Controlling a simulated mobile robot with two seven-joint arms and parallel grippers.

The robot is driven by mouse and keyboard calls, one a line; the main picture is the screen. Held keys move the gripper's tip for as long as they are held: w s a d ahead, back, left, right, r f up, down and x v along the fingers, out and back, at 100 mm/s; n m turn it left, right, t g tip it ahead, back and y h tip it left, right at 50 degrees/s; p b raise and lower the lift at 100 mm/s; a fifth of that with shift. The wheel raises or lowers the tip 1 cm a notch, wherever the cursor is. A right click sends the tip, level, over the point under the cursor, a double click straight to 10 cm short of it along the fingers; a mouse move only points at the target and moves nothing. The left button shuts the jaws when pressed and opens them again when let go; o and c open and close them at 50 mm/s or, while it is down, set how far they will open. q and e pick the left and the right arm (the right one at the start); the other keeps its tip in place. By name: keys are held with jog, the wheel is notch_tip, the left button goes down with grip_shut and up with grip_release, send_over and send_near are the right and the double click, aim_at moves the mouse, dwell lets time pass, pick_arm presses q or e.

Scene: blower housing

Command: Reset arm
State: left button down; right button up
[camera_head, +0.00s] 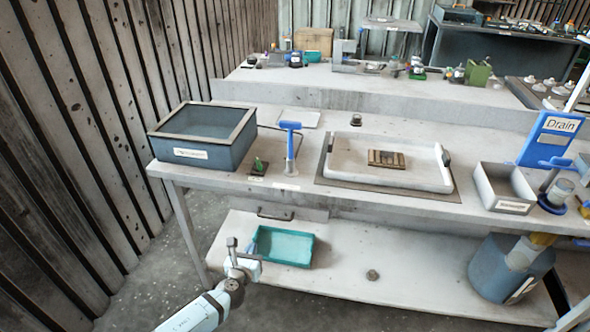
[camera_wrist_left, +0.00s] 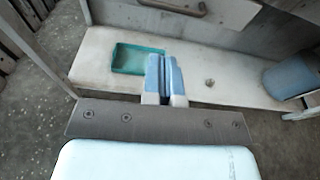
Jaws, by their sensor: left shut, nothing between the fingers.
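My left gripper (camera_head: 240,258) is in the lower left of the head view, in front of the workbench and near the lower shelf. It is shut and empty. In the left wrist view its two blue fingers (camera_wrist_left: 165,72) are together, with nothing between them. They appear just in front of a teal tray (camera_wrist_left: 138,59), which also shows on the lower shelf in the head view (camera_head: 284,246). No contact with the tray can be made out. My right gripper is not in view.
The workbench (camera_head: 230,181) holds a dark blue-grey bin (camera_head: 203,154), a blue-topped stand (camera_head: 291,150), a white tray (camera_head: 343,174) with a brown part, and a Drain sign (camera_head: 551,138). A blue bucket (camera_head: 500,271) stands at lower right. Floor to the left is clear.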

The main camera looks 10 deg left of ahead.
pick_arm(q)
jog(key=s+d+r+n+g+h+p, duration=0.1)
jog(key=s+r+n+p, duration=0.2)
jog(key=s+n, duration=0.7)
jog(key=s+d+r+n+g+p, duration=0.1)
jog(key=s+r+n+p, duration=0.3)
jog(key=s+n, duration=0.6)
jog(key=s+d+r+n+g+h+p, duration=0.1)
jog(key=s+r+n+p, duration=0.3)
jog(key=s+n, duration=0.7)
jog(key=shift+r+n+g+h, duration=0.3)
jog(key=shift+r+n+g, duration=0.25)
jog(key=shift+n+g, duration=0.35)
jog(key=shift+d, duration=0.1)
